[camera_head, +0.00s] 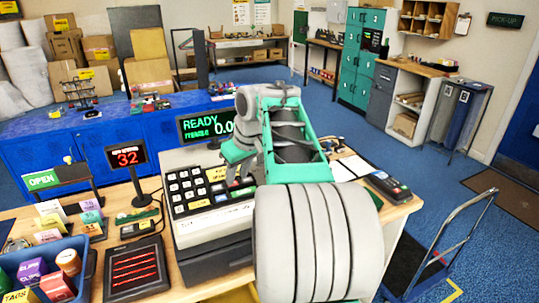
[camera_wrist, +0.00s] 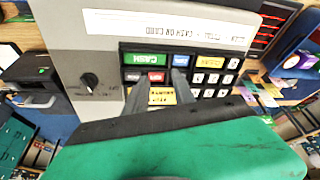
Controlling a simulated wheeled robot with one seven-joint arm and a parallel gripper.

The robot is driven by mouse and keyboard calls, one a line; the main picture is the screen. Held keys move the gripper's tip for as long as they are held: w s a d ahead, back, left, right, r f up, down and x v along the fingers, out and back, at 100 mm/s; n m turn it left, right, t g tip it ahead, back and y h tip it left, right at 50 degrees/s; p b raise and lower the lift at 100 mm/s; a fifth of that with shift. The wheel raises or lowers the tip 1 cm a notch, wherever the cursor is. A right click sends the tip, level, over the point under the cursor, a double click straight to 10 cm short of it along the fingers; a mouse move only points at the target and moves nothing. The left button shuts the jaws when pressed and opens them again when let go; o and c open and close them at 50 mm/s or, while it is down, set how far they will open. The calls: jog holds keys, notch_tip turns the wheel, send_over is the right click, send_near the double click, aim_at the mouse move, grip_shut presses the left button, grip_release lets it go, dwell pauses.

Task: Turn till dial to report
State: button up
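The grey till (camera_head: 210,228) stands on the wooden counter, with a keypad of black and coloured keys (camera_head: 188,187) on its sloped top. In the wrist view the till's grey face (camera_wrist: 75,35) appears upside down. The till dial (camera_wrist: 90,80), a small black knob, sits on that face left of the keys; its marks are too small to read. It is hidden behind my arm in the head view. My gripper (camera_wrist: 160,88) is open and empty, its two dark fingers apart over the coloured keys, to the right of the dial. It also shows above the keypad in the head view (camera_head: 240,180).
A READY display (camera_head: 206,125) stands behind the till, and a red number display (camera_head: 127,156) stands to its left. A card terminal (camera_head: 388,187) lies right of my arm. A blue bin (camera_head: 35,262) and small boxes crowd the left counter.

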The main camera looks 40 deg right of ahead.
jog(key=s+d+r+p, duration=0.1)
jog(key=s+d+r, duration=0.15)
jog(key=d, duration=1.15)
jog(key=shift+h, duration=0.3)
jog(key=x, duration=0.3)
jog(key=w+x, duration=0.1)
jog(key=x, duration=0.3)
jog(key=shift+w+b, duration=0.2)
jog(key=shift+b, duration=0.15)
grip_shut()
